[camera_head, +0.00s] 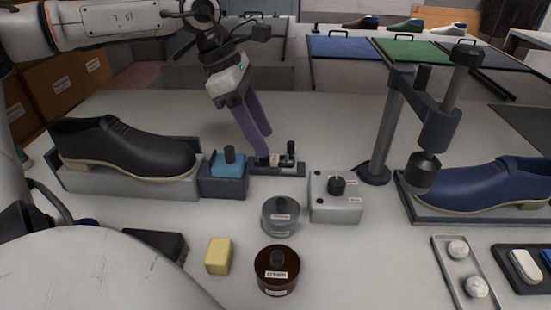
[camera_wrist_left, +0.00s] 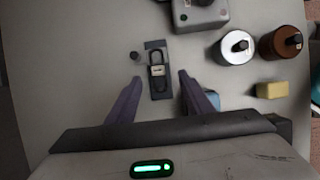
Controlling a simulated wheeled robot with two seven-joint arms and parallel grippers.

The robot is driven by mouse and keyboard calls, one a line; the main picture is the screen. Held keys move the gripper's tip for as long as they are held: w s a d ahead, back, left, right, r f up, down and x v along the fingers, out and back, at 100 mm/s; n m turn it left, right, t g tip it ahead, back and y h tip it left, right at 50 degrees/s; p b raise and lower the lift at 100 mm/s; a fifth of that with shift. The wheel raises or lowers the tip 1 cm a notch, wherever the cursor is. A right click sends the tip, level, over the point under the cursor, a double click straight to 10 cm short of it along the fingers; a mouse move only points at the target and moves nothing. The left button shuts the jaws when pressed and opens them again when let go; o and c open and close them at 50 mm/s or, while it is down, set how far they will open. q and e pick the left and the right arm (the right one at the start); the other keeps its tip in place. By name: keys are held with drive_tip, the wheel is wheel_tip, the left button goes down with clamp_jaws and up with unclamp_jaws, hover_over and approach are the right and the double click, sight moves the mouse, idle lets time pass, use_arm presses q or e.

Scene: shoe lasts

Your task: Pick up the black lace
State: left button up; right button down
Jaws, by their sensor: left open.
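The black lace (camera_wrist_left: 157,57) is a small dark loop with a pale label, lying on a narrow dark holder (camera_wrist_left: 154,43) in the left wrist view. In the head view, the holder (camera_head: 292,170) sits on the table between the blue-topped block and the grey control box, and the lace is mostly hidden by my fingers. My left gripper (camera_head: 264,146) is open and points down at the holder. In the left wrist view its purple fingers (camera_wrist_left: 159,77) stand on either side of the lace, with a gap around it. My right gripper is not in view.
A black shoe (camera_head: 125,148) stands at left, beside a block with a blue pad (camera_head: 229,167). The grey control box (camera_head: 336,203), a grey tin (camera_head: 280,222), a brown jar (camera_head: 276,281) and a yellow block (camera_head: 218,256) stand nearby. A post (camera_head: 383,130) rises at right.

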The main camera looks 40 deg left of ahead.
sight(273, 157)
use_arm(q)
drive_tip(key=x, duration=0.4)
drive_tip(key=shift+a, duration=0.3)
drive_tip(key=shift+w+d+f, duration=0.15)
drive_tip(key=shift+d+f, duration=0.05)
drive_tip(key=shift+f, duration=0.25)
drive_tip(key=c, duration=1.1)
